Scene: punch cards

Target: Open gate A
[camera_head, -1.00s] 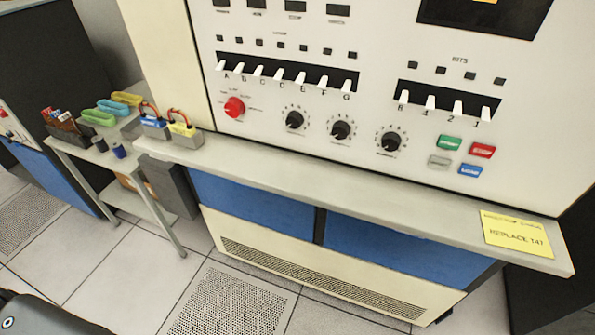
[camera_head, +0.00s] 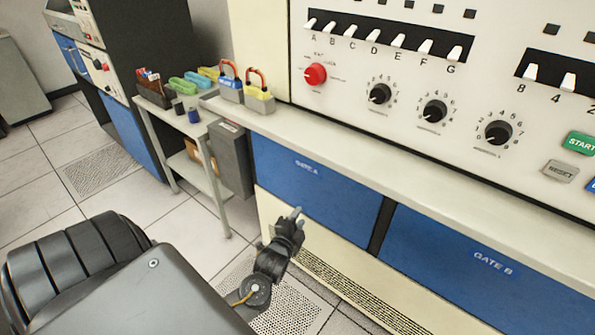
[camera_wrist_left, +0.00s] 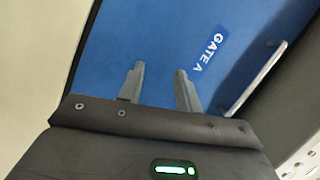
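Gate A (camera_head: 345,200) is a blue panel under the console's ledge in the head view, looking flush with its frame. Its white label shows near its upper left, and the panel fills much of the left wrist view (camera_wrist_left: 165,40). There, a metal bar handle (camera_wrist_left: 256,78) runs along the panel beside the "GATE A" label. My left gripper (camera_head: 294,213) is in front of the panel's lower left part. In the left wrist view its two fingers (camera_wrist_left: 159,75) are apart with nothing between them, left of the handle. My right gripper is not in view.
A second blue panel, Gate B (camera_head: 450,275), is to the right, past a dark divider. The pale ledge (camera_head: 400,180) juts out above both. A small side table (camera_head: 185,150) with bins stands at the left, and padlocks (camera_head: 258,100) sit on the ledge's left end.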

